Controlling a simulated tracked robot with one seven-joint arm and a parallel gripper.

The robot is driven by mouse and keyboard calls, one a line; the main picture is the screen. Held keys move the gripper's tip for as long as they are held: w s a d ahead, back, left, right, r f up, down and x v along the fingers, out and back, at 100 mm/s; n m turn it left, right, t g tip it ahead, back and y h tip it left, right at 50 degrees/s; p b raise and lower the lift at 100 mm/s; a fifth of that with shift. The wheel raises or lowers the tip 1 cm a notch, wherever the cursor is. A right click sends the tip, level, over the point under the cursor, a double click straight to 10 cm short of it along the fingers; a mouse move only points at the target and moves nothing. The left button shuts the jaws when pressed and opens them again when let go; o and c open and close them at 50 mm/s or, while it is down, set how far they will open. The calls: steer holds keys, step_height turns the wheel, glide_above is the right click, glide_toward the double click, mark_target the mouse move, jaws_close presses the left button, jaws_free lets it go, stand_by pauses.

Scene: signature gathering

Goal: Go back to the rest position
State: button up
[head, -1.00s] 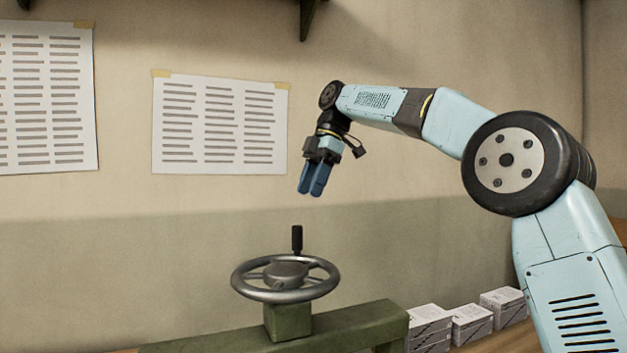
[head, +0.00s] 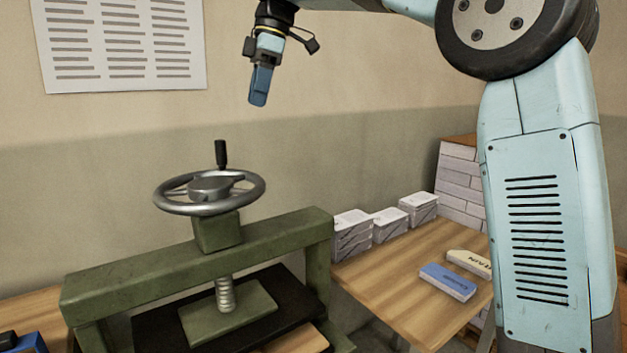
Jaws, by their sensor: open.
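My gripper (head: 260,86) hangs from my raised arm in the upper middle of the head view, with its blue fingers pointing down. It is empty. It is in the air above and to the right of the handwheel (head: 210,190) and touches nothing. From this side the fingers overlap, so the gap between them is hard to see. No object marks the rest position.
The green press (head: 150,262) with its spindle and plate stands below my gripper. Right of it, a wooden table (head: 400,268) holds stacked paper blocks (head: 352,232), a blue block (head: 447,282) and a cream block (head: 470,262). A printed sheet (head: 125,45) hangs on the wall.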

steer(key=s+d+f+m+t+h, duration=0.1)
steer(key=s+d+f+m+t, duration=0.1)
steer(key=s+d+f+m, duration=0.6)
steer(key=s+d+f+m+t+h, duration=0.1)
steer(key=s+d+m+t, duration=0.15)
steer(key=d, duration=0.95)
steer(key=s+d+f+m+t, duration=0.1)
steer(key=s+d+f+m, duration=0.5)
steer(key=d, duration=0.4)
steer(key=s+d+f+m+t, duration=0.1)
steer(key=s+d+f+m, duration=0.4)
steer(key=s+d+f, duration=0.1)
steer(key=shift+s+d+f+h, duration=0.2)
steer(key=shift+s+f+h, duration=0.3)
steer(key=shift+s, duration=0.35)
steer(key=shift+m, duration=0.25)
steer(key=shift+c, duration=0.9)
steer(key=shift+a, duration=0.1)
